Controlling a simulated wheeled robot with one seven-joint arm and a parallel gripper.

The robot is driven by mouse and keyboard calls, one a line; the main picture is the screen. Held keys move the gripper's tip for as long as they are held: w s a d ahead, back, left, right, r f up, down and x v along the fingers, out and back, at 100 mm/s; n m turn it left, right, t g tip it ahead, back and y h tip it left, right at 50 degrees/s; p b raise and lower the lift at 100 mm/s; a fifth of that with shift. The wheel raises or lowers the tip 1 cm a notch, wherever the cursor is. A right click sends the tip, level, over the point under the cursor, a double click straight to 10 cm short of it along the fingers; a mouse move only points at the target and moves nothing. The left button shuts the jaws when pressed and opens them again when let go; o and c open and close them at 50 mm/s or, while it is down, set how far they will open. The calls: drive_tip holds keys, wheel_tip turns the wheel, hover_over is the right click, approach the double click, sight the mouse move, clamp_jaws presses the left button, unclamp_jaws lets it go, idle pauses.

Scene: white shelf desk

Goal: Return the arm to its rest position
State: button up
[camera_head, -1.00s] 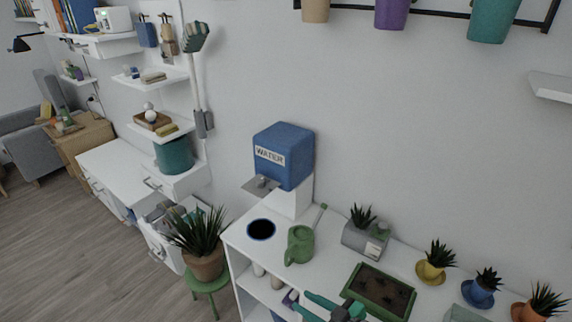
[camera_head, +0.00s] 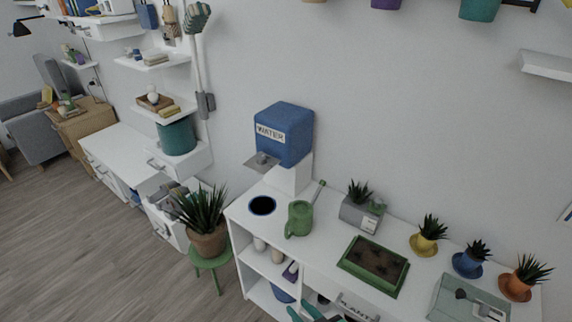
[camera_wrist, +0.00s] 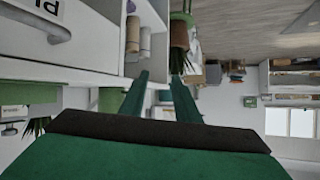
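My gripper (camera_wrist: 158,78) shows in the wrist view as two long dark green fingers, spread apart with nothing between them. In the head view only a teal part of my gripper (camera_head: 314,314) shows at the bottom edge, in front of the white shelf desk (camera_head: 330,237). The rest of my arm is out of that view. In the wrist view the fingers point past a drawer front with a grey handle (camera_wrist: 45,25), toward the floor and the room beyond.
The desk bears a green watering can (camera_head: 299,219), a green planting tray (camera_head: 397,291), a grey planter (camera_head: 361,212) and several small potted plants. A blue water dispenser (camera_head: 284,135) is above its left end. A potted plant on a green stool (camera_head: 211,262) stands left, beside open floor (camera_head: 90,250).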

drive_tip(key=s+f+m+t+h, duration=0.1)
drive_tip(key=s+f+m+h, duration=0.2)
drive_tip(key=s, duration=0.4)
drive_tip(key=s+f+m+h, duration=0.2)
drive_tip(key=s+h, duration=0.1)
drive_tip(key=s, duration=0.5)
drive_tip(key=s+a+r+t, duration=0.3)
drive_tip(key=s+a+r, duration=0.1)
drive_tip(key=s+r, duration=0.9)
drive_tip(key=shift+s+a+t, duration=0.15)
drive_tip(key=shift+s+t, duration=0.15)
drive_tip(key=shift+t, duration=0.1)
drive_tip(key=shift+r+h, duration=0.1)
drive_tip(key=shift+h, duration=0.2)
